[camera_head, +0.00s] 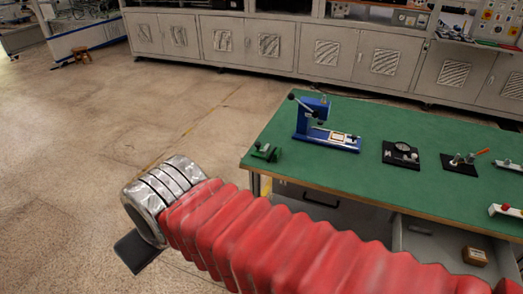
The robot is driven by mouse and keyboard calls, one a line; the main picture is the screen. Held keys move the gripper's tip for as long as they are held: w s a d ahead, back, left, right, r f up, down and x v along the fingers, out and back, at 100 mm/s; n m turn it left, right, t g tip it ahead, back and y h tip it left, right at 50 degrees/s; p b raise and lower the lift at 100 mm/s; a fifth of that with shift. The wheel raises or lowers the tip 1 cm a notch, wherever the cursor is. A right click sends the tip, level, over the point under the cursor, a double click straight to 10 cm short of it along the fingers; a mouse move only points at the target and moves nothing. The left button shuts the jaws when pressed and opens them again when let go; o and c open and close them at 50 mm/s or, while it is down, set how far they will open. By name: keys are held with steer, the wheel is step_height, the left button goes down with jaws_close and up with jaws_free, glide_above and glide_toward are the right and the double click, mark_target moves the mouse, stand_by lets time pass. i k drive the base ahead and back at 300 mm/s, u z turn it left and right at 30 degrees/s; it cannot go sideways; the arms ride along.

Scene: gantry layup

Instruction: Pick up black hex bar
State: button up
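I cannot pick out a black hex bar with certainty. A small dark bar-like piece (418,229) lies in the grey open space below the right part of the green table; it is too small to tell its shape. My arm, a red ribbed sleeve with a silver ringed end, reaches to the left, clear of the table. A dark flat part of my gripper (138,252) shows below the silver end, over the bare floor. Its fingers cannot be made out, and nothing is seen held.
The green table (345,180) bears a blue press (312,120), a small green vise (265,152), a black plate with a dial (401,154), another black fixture (461,163) and red-white pieces (505,211). A brown box (474,256) sits below.

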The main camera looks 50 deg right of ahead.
mark_target(270, 159)
steer(key=z, duration=0.25)
steer(key=i, duration=0.65)
steer(key=z, duration=0.75)
steer(key=i, duration=0.5)
steer(key=z, duration=0.35)
